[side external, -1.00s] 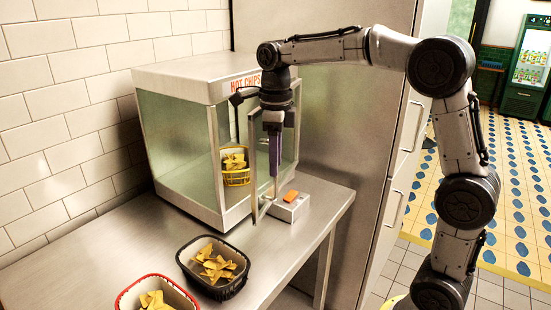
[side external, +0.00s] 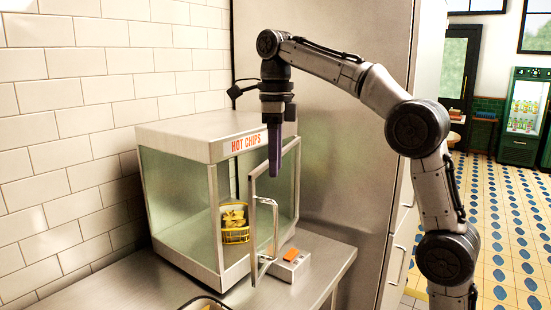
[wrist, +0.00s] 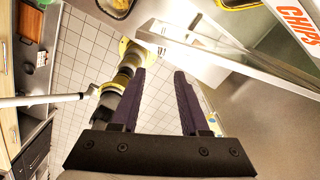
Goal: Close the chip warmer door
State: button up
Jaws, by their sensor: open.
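The chip warmer (side external: 190,190) is a glass-sided metal box labelled HOT CHIPS. Its framed glass door (side external: 254,225) stands open, swung out from the front, with a metal bar handle (side external: 274,212) on it. In the wrist view the door (wrist: 235,50) crosses diagonally at upper right. My gripper (side external: 274,174) points down with purple fingers near the top of the door and above the handle. In the wrist view its fingers (wrist: 159,74) are spread with nothing between them. Whether a finger touches the door is unclear.
A yellow basket of chips (side external: 235,235) sits inside the warmer. A small grey box with an orange top (side external: 290,264) is on the metal counter (side external: 325,268) by the door. A tall steel cabinet (side external: 345,120) stands behind.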

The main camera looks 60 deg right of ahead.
jog(key=shift+r, duration=0.15)
jog(key=shift+c, duration=0.2)
jog(key=shift+s, duration=0.1)
jog(key=shift+c, duration=1.2)
jog(key=shift+t+y, duration=0.5)
jog(key=s+d, duration=0.1)
jog(key=s+d+f, duration=0.1)
jog(key=s, duration=0.1)
jog(key=shift+s+d+f, duration=0.1)
jog(key=shift+d, duration=0.15)
grip_shut()
jog(key=s+d+f+t, duration=0.2)
jog(key=s+f+t, duration=0.15)
jog(key=s, duration=0.25)
jog(key=w+a+f+y, duration=0.1)
jog(key=w+a+f, duration=0.2)
jog(key=w+f, duration=0.3)
jog(key=shift+s+d+f+x, duration=0.2)
jog(key=shift+s+x, duration=0.2)
jog(key=shift+x, duration=1.7)
